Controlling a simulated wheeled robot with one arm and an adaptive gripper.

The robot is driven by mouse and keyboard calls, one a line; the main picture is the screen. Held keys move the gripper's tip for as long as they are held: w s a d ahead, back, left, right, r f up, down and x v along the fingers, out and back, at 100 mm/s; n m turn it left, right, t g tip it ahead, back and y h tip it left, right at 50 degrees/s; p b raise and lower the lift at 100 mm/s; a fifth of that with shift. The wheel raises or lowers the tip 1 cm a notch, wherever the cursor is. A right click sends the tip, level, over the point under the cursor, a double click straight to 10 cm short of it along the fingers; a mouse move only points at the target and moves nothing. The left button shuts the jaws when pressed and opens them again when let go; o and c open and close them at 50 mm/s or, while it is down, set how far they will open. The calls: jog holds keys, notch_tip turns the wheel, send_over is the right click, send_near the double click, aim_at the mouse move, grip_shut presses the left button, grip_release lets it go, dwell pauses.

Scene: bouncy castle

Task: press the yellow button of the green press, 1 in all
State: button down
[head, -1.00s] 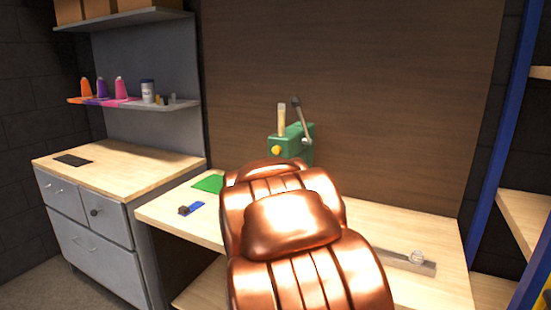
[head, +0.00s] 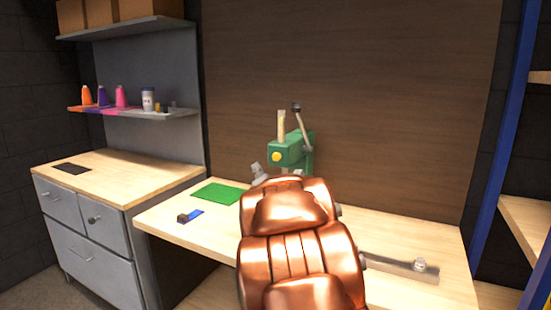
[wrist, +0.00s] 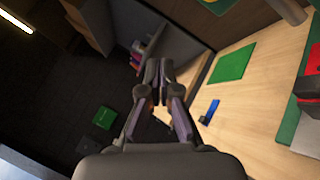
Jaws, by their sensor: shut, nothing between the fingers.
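The green press (head: 287,153) stands at the back of the wooden workbench, with a lever on its right side. Its round yellow button (head: 277,157) faces front and shows clear in the head view. My copper arm rises in front of the press and hides its lower part. Part of my gripper (head: 258,170) shows just left of the arm's top, below the button in the picture and apart from it. In the wrist view my gripper (wrist: 159,80) is shut and empty. The button is not seen in the wrist view.
A green mat (head: 222,194) and a small blue item with a dark block (head: 190,216) lie on the workbench (head: 185,235). Grey drawers (head: 95,225) stand left.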

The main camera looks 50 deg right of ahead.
aim_at(276, 157)
jog(key=shift+w+d+p, duration=0.4)
jog(key=shift+d+p, duration=0.15)
jog(key=shift+d, duration=0.8)
jog(key=shift+w+d+p, duration=0.4)
jog(key=shift+d+p, duration=0.15)
jog(key=shift+d, duration=0.85)
jog(key=shift+w+d+p, duration=0.4)
jog(key=shift+d+p, duration=0.15)
jog(key=shift+d, duration=0.8)
jog(key=shift+w+d+b, duration=0.3)
jog(key=shift+d+b, duration=0.5)
jog(key=shift+d, duration=0.15)
jog(key=shift+a, duration=0.1)
jog(key=shift+s+a+f+b, duration=0.2)
jog(key=shift+a+b, duration=0.3)
jog(key=shift+b, duration=0.3)
jog(key=shift+s+a+r, duration=0.1)
jog(key=shift+a+r, duration=0.1)
jog(key=shift+a, duration=0.15)
jog(key=shift+a+b, duration=0.1)
jog(key=shift+b, duration=0.25)
